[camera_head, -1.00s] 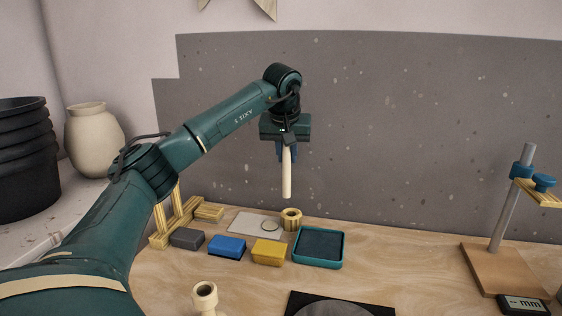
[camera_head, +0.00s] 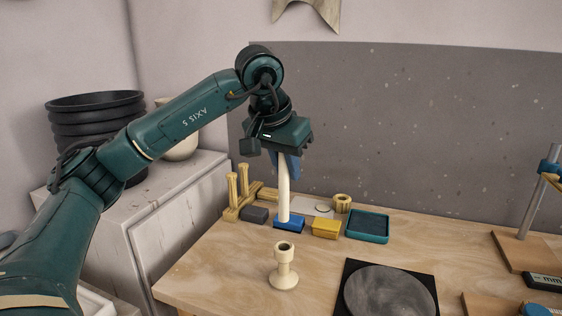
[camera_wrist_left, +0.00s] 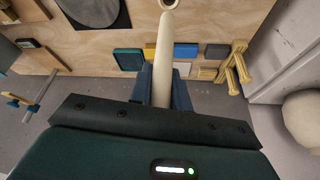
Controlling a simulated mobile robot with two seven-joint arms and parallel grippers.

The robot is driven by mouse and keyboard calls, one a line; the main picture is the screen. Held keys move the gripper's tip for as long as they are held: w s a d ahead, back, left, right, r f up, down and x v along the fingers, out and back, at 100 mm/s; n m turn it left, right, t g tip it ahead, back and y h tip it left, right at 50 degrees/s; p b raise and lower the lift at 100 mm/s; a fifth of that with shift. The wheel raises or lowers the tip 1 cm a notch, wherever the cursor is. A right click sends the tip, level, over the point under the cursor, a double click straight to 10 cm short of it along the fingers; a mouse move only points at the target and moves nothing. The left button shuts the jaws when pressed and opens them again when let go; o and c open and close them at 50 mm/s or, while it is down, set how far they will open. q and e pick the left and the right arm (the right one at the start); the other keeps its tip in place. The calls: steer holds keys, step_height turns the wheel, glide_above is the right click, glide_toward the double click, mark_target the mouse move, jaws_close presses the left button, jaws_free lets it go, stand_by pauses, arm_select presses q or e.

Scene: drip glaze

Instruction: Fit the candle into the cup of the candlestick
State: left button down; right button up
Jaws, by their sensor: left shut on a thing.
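The cream candle (camera_head: 283,190) hangs upright from my left gripper (camera_head: 285,160), which is shut on its upper end. The candle's lower end shows in front of the blue block in the head view, higher in the picture than the candlestick. The cream candlestick (camera_head: 284,270) stands upright on the table with a dark open cup on top. In the left wrist view the candle (camera_wrist_left: 163,62) points away between the blue fingers (camera_wrist_left: 162,92), and part of the candlestick's rim (camera_wrist_left: 169,3) shows at the top edge beyond its tip. My right gripper is not in view.
A blue block (camera_head: 289,225), a yellow block (camera_head: 326,228), a grey block (camera_head: 255,215) and a teal tray (camera_head: 386,232) lie behind the candlestick. A wooden rack (camera_head: 236,210) is at back left. A dark round disc (camera_head: 390,296) lies right of the candlestick; bare table lies left of it.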

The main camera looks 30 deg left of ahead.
mark_target(287, 194)
arm_select(q)
steer(key=shift+w+f+b, duration=0.1)
steer(key=shift+f+b, duration=0.55)
steer(key=shift+f, duration=0.15)
step_height(287, 194, down, 3)
steer(key=b, duration=0.3)
steer(key=shift+f+b, duration=0.7)
steer(key=shift+f, duration=0.05)
steer(key=c, duration=1.9)
jaws_free()
steer(key=shift+r, duration=0.25)
steer(key=shift+c, duration=0.2)
jaws_close()
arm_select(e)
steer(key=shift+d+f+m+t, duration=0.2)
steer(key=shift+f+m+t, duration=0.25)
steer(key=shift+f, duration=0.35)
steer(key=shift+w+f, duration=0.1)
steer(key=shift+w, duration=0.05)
arm_select(q)
steer(key=shift+f, duration=0.3)
steer(key=shift+p, duration=0.3)
